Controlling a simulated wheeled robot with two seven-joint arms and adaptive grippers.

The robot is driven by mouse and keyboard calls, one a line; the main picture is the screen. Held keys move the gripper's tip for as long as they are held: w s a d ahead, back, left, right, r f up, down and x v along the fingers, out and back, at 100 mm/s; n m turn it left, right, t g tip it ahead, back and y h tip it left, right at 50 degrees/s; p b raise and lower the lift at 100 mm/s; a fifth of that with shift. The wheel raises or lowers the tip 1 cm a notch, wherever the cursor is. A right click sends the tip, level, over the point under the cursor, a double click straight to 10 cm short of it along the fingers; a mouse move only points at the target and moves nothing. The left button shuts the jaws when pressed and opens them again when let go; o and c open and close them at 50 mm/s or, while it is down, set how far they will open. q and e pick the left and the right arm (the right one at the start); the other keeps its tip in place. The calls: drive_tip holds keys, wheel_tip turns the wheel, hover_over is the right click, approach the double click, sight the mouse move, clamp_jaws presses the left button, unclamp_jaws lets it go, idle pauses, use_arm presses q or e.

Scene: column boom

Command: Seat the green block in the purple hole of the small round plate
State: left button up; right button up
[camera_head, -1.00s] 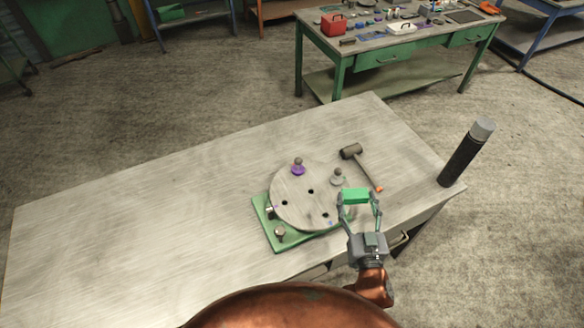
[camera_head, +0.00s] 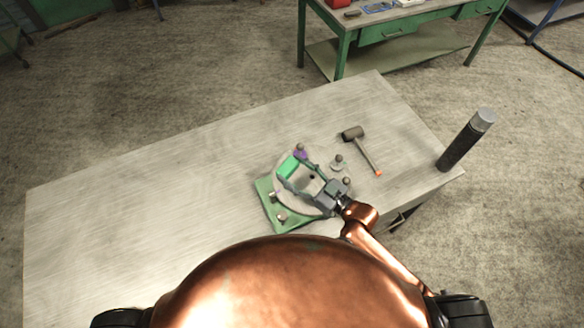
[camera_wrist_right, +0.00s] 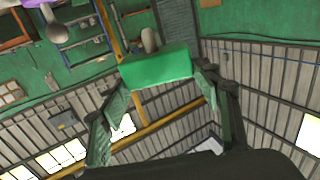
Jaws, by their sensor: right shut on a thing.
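The round grey plate (camera_head: 291,204) lies on a green base (camera_head: 266,207) on the workbench. A purple piece with a round knob (camera_head: 299,152) stands at its far edge. My right gripper (camera_head: 291,169) is shut on the green block (camera_head: 287,165) and holds it over the plate's far left part, close to the purple piece. In the right wrist view the green block (camera_wrist_right: 155,66) sits across the fingertips. I cannot tell its height above the plate. The arm and fingers hide much of the plate, and I cannot make out a purple hole. My left gripper is not in view.
A grey knobbed piece (camera_head: 338,162) stands right of the plate. A mallet (camera_head: 362,148) lies beyond it. A dark cylinder (camera_head: 466,140) stands at the bench's right corner. The bench's left side (camera_head: 140,220) is clear.

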drive_tip(key=shift+a+n, duration=0.25)
drive_tip(key=shift+n, duration=0.05)
drive_tip(key=shift+f+g+y, duration=0.3)
drive_tip(key=shift+g, duration=0.1)
drive_tip(key=shift+s+f+b, duration=0.1)
drive_tip(key=shift+f+b, duration=0.8)
drive_tip(key=shift+f, duration=0.05)
wheel_tip(320, 180, down, 4)
drive_tip(key=b, duration=0.3)
drive_tip(key=shift+r, duration=0.15)
drive_tip(key=shift+f+b, duration=0.35)
drive_tip(key=shift+b, duration=0.15)
drive_tip(key=shift+r, duration=0.3)
use_arm(q)
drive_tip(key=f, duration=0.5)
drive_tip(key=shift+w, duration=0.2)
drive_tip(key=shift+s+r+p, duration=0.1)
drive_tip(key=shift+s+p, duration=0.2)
drive_tip(key=shift+p, duration=0.1)
use_arm(e)
drive_tip(key=shift+f, duration=0.2)
